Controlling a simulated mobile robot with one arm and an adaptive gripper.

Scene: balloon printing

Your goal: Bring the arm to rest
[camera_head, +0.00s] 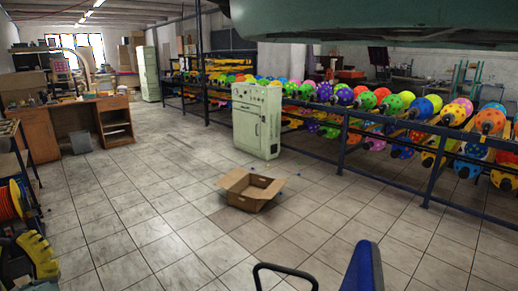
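My gripper does not show in the head view, and I cannot see the arm for certain. Whether the gripper is open or holds anything is hidden.
An open cardboard box (250,190) sits on the tiled floor, in front of a pale green cabinet (257,122). Balloon racks (345,135) line the right. A blue chair (364,268) stands close below. A wooden desk (45,133) is at left. Floor left of the box is clear.

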